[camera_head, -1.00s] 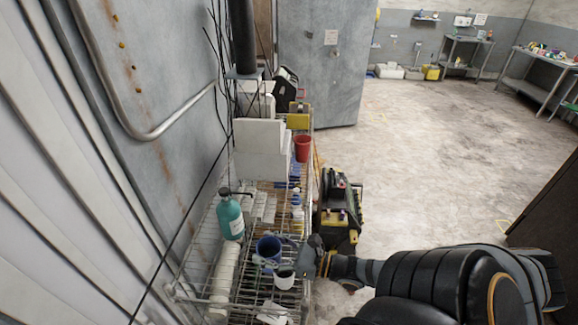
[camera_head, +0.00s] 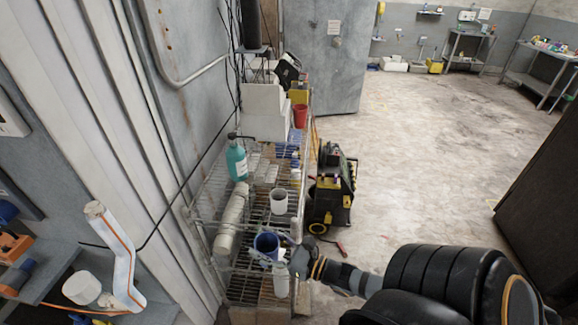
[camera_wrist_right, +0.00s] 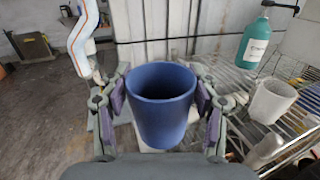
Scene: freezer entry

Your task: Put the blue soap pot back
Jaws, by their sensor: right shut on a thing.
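The blue soap pot (camera_head: 266,246) is upright, near the near end of the wire rack in the head view. My right gripper (camera_head: 285,256) is shut on it from the right side. In the right wrist view the blue pot (camera_wrist_right: 160,108) sits between the two purple-padded fingers (camera_wrist_right: 160,112), its open rim facing up. I cannot tell how high it is above the rack.
The wire rack (camera_head: 208,190) holds a teal pump bottle (camera_head: 237,162), a white mug (camera_head: 279,202) and a white roll (camera_head: 230,222). A white bottle (camera_head: 281,283) stands near the pot. A black-and-yellow machine (camera_head: 331,190) stands right of the rack. Open floor (camera_head: 420,140) lies beyond.

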